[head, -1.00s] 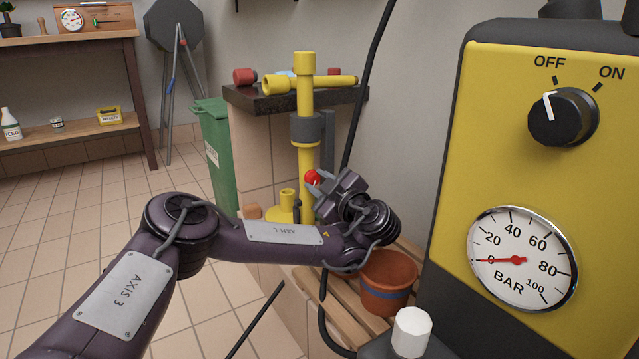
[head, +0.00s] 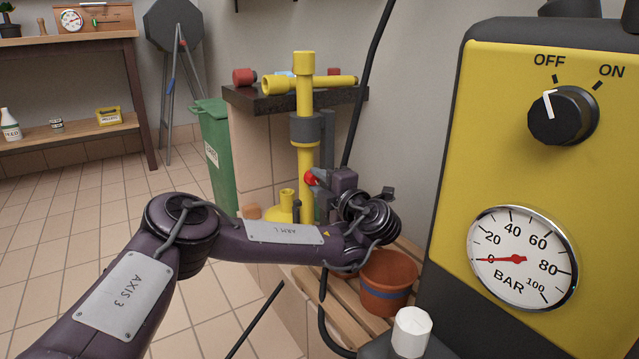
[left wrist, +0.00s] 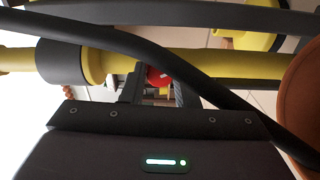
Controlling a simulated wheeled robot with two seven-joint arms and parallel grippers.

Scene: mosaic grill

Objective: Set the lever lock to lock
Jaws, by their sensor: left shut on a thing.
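A yellow post (head: 305,164) with a grey collar (head: 306,129) stands upright behind my left arm, with a yellow bar across its top. A small red knob (head: 310,177) sits at the post's side below the collar; I take it as the lever lock's handle. My left gripper (head: 314,178) is shut on the red knob. In the left wrist view the red knob (left wrist: 157,77) shows between the two dark fingers, close against the yellow post (left wrist: 215,63). The knob's stem and any lock markings are hidden or too small to read. My right gripper is not in view.
A black hose (head: 367,85) hangs beside the gripper and crosses the left wrist view (left wrist: 190,72). A terracotta pot (head: 388,282) stands on wooden slats below the wrist. A yellow panel (head: 505,170) with an OFF/ON dial fills the right. Open tiled floor lies left.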

